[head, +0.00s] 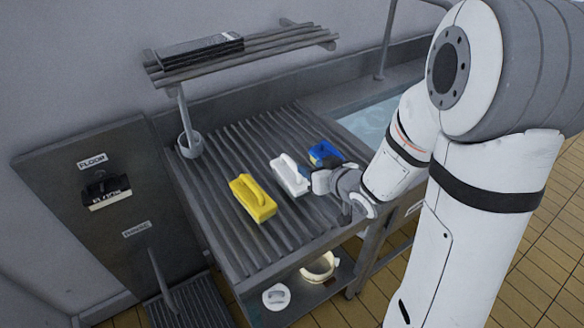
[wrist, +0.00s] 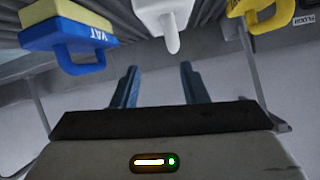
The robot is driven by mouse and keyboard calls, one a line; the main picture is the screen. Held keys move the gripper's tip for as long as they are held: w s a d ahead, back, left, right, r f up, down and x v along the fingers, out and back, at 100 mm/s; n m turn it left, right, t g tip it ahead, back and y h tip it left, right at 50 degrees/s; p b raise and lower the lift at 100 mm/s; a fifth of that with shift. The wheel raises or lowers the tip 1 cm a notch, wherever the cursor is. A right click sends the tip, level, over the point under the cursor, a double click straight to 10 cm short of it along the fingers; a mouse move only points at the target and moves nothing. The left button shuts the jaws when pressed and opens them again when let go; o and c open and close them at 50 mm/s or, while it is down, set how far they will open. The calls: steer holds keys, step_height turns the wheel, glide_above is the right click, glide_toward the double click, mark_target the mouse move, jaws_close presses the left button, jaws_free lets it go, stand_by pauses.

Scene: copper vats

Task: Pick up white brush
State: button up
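The white brush (head: 290,175) lies on the ribbed grey rack between a yellow brush (head: 252,198) and a blue brush (head: 325,153). Its handle is on top. My gripper (head: 313,178) is just to the right of the white brush in the head view, partly in front of the blue brush's near side. In the wrist view the two blue fingers (wrist: 160,85) are spread apart with nothing between them. The white brush (wrist: 165,18) shows beyond them at the top, cut by the frame edge. The blue brush (wrist: 65,35), marked VAT, is left; the yellow brush (wrist: 262,14) is right.
A black brush (head: 105,188) hangs on the left panel under a FLOOR sign (head: 92,161). A water basin (head: 370,120) lies behind my arm. Pale items (head: 320,268) sit on the lower shelf.

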mark_target(292, 163)
steer(key=shift+a+f+y, duration=0.3)
steer(key=shift+a+y, duration=0.3)
steer(key=shift+a, duration=0.15)
steer(key=shift+f+p+x, duration=0.15)
steer(key=shift+p+x, duration=0.1)
steer(key=shift+x, duration=1.6)
steer(key=shift+f+p+x, duration=0.1)
steer(key=shift+p+x, duration=0.15)
steer(key=shift+x, duration=1.6)
steer(key=shift+s, duration=0.2)
steer(key=shift+c, duration=0.4)
jaws_close()
